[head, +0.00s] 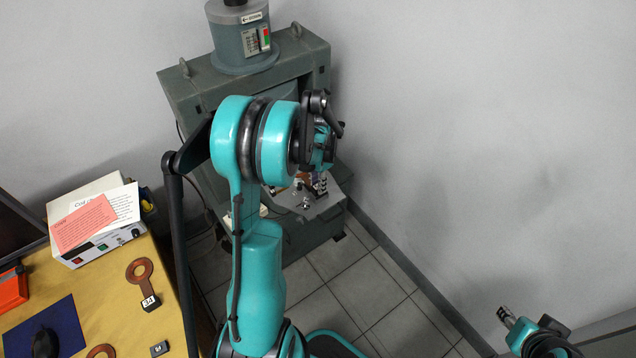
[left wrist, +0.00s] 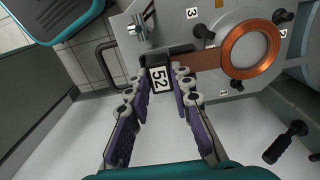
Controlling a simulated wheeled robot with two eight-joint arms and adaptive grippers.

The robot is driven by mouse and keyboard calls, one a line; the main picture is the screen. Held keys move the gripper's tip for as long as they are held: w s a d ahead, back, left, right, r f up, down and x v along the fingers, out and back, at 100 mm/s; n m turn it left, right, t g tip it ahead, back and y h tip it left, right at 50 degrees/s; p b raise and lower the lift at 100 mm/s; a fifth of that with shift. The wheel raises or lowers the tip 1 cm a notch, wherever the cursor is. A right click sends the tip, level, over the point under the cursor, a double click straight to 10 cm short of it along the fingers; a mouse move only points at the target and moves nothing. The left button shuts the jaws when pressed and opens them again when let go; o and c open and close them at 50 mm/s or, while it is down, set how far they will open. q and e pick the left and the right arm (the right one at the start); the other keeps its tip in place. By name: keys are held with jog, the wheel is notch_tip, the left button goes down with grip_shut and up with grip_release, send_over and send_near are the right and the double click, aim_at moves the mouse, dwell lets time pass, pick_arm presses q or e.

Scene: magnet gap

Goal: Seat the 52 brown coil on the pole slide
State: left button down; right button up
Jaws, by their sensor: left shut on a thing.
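The 52 brown coil is a copper-coloured ring (left wrist: 264,41) with a flat strap and a black end block labelled 52 (left wrist: 159,79). My left gripper (left wrist: 163,74) is shut on that block in the left wrist view. The ring lies over the grey machine plate (left wrist: 208,20) at upper right, with a pale grey round surface inside it. I cannot tell whether the ring is seated or held above the plate. In the head view my left arm hides most of this spot. My right gripper (head: 506,317) shows small at lower right, its jaws unclear.
The grey-green machine (head: 310,65) stands against the wall. Plate labels, a clamp (left wrist: 140,25) and black handles (left wrist: 285,143) surround the coil. The yellow table (head: 95,290) at left bears a coil tagged 34 (head: 139,270), a blue mat (head: 68,318) and a white box (head: 95,250).

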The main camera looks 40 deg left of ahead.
pick_arm(q)
jog(key=shift+f, duration=0.1)
jog(key=c, duration=1.3)
grip_release()
jog(key=shift+o, duration=0.2)
notch_tip(320, 180, up, 12)
jog(key=s+d+r+n+t, duration=0.1)
jog(key=s+d+r+t, duration=0.1)
jog(key=s+d, duration=0.4)
jog(key=s+d+r+n+t, duration=0.1)
jog(key=s+d+t, duration=0.4)
jog(key=d, duration=1.1)
jog(key=shift+s+d+r+n, duration=0.15)
jog(key=shift+s+r+n, duration=0.2)
jog(key=shift+s+n, duration=0.25)
